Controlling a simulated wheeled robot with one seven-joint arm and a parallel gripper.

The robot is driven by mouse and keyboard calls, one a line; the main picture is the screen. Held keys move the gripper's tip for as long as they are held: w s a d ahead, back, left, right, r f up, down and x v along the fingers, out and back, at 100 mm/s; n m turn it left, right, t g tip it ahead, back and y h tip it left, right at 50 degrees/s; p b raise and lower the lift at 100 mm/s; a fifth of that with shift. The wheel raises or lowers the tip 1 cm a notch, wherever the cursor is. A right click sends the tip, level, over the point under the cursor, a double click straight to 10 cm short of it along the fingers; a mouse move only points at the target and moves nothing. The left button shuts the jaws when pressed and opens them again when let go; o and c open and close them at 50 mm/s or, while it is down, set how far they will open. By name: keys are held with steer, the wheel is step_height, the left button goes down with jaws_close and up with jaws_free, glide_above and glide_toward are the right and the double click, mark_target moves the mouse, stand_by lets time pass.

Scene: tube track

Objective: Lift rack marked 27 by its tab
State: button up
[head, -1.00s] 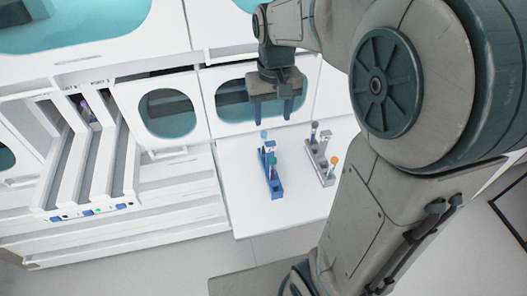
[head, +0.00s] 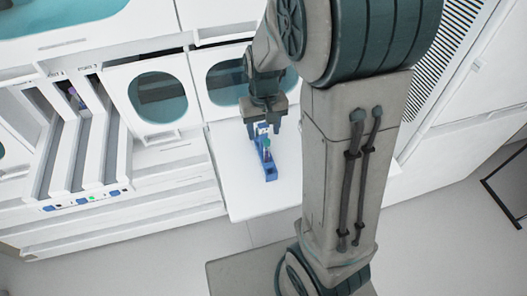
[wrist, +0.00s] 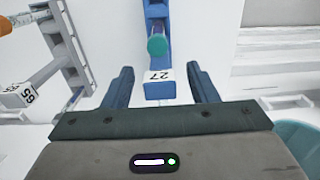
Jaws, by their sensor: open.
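The blue rack marked 27 (wrist: 160,87) stands on the white table. In the wrist view its white label with "27" faces my gripper at the near end, and a teal-capped tube (wrist: 157,45) stands in it. The rack also shows in the head view (head: 270,172), just below my gripper. My gripper (wrist: 163,85) is open, with one finger on each side of the labelled end and a gap on both sides. Whether the fingertips are level with the tab I cannot tell.
A grey rack marked 59 or 65 (wrist: 62,45) with an orange-capped tube stands to the left in the wrist view; my arm hides it in the head view. White track lanes (head: 82,165) lie left of the table (head: 238,190).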

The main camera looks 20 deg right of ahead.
steer(key=shift+f, duration=0.7)
jaws_close()
steer(key=shift+r, duration=0.15)
